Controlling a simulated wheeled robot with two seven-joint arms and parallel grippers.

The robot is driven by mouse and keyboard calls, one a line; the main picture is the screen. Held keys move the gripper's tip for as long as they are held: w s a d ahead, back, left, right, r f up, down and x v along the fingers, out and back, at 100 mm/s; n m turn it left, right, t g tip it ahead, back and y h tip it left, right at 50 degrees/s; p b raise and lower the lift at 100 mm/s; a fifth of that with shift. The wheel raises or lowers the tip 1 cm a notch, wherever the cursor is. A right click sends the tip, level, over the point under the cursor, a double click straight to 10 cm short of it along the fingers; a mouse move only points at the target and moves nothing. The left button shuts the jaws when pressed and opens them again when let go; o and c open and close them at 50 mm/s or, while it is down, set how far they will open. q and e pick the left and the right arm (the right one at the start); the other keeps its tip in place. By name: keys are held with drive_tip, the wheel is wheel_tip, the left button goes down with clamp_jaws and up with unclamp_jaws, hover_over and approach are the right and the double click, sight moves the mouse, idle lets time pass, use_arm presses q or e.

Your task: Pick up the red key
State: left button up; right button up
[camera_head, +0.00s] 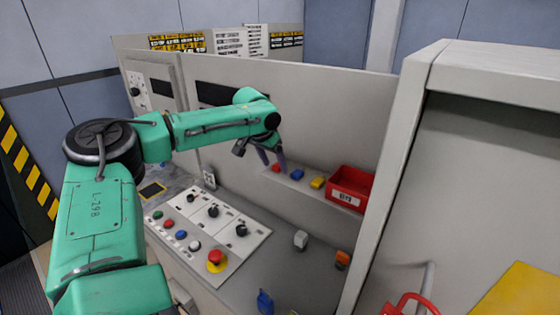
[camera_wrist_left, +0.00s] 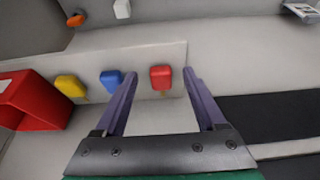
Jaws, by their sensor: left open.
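The red key (camera_head: 276,168) is at the left end of a row on a ledge along the grey panel. My right gripper is not in view.
A blue key (camera_head: 297,174) and a yellow key (camera_head: 317,182) sit beside the red one. A red bin (camera_head: 350,190) stands at the row's right end. A control panel with knobs and a red button (camera_head: 216,257) lies below. A white block (camera_head: 300,240) is on the desk.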

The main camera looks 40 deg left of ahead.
use_arm(q)
drive_tip(key=shift+f, duration=0.2)
drive_tip(key=shift+s, duration=0.25)
drive_tip(key=c, duration=0.5)
drive_tip(key=shift+w, duration=0.15)
clamp_jaws()
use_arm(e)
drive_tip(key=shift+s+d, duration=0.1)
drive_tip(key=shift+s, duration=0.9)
